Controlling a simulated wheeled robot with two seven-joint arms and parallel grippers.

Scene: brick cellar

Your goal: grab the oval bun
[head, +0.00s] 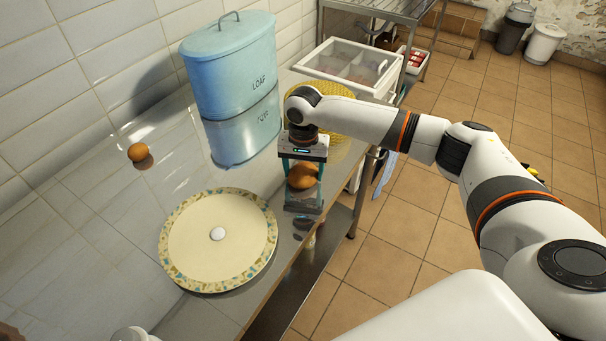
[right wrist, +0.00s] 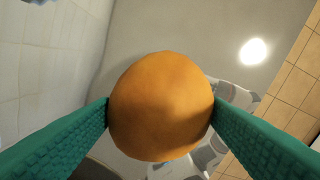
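A golden-brown bun (head: 301,177) is between the teal fingers of my right gripper (head: 304,192), near the front edge of the steel counter. In the right wrist view the bun (right wrist: 160,105) fills the gap, with a finger pressed against each side. It looks nearly round from there. The bun seems to be held above the counter, with a dark reflection below, but the exact height is hard to tell. A second small brown bun (head: 138,152) lies alone on the counter at the left. My left gripper is not in view.
A round board with a patterned rim (head: 177,265) lies left of my right gripper. A blue bin marked LOAF (head: 229,62) stands behind. A yellow woven mat (head: 334,101) is partly hidden by my arm. A clear-lidded case (head: 352,66) stands farther back. Counter around the second bun is clear.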

